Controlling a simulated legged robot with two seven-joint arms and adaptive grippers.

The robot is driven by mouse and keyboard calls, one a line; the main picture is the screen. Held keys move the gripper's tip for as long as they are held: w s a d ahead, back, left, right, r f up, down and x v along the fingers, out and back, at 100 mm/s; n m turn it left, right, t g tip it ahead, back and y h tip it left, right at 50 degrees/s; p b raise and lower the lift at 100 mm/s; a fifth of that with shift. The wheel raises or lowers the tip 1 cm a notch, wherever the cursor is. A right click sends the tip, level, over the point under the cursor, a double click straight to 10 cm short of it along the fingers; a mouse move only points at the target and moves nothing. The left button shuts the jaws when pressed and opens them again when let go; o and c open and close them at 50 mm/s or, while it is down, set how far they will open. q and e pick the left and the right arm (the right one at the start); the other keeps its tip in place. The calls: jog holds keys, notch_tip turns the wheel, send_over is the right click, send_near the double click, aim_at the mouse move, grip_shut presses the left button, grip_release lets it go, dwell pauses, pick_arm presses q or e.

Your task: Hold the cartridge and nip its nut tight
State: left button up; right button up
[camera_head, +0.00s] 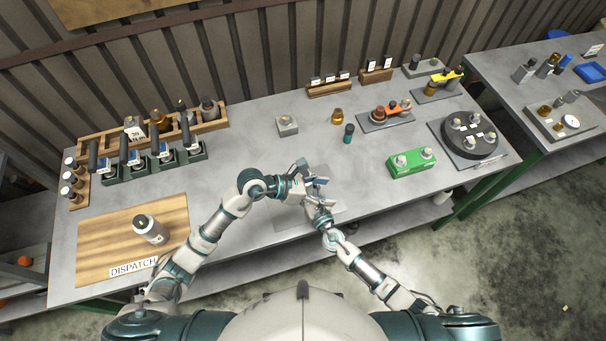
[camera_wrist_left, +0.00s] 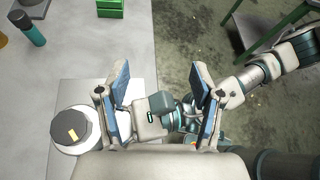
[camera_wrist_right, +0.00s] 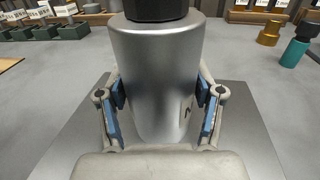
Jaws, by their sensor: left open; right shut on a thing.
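The cartridge (camera_wrist_right: 155,75) is a silver cylinder with a dark nut (camera_wrist_right: 157,8) on top, upright in the right wrist view. My right gripper (camera_wrist_right: 160,105) is shut on its sides. In the head view my left gripper (camera_head: 314,184) is just beyond my right gripper (camera_head: 321,208), and the arms mostly hide the cartridge.
A grey plate (camera_wrist_right: 62,135) lies under the cartridge. A green block (camera_head: 411,164), a teal bottle (camera_head: 348,134) and a round dark fixture (camera_head: 470,137) stand to the right. The wooden dispatch board (camera_head: 105,235) with one bottle is at the left. The bench between is mostly clear.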

pick_arm(q)
jog(key=a+f+n+t+y, duration=0.1)
jog(key=a+f+n+t, duration=0.25)
jog(key=a+t, duration=0.25)
jog(key=a+f+n+t+y, duration=0.1)
jog(key=a+f+n+t, duration=0.1)
jog(key=a+n+t, duration=0.35)
jog(key=shift+m+t, duration=0.55)
jog(key=shift+m, duration=0.35)
jog(key=x, duration=1)
jog(key=shift+w+a, duration=0.15)
jog(key=c, duration=1.2)
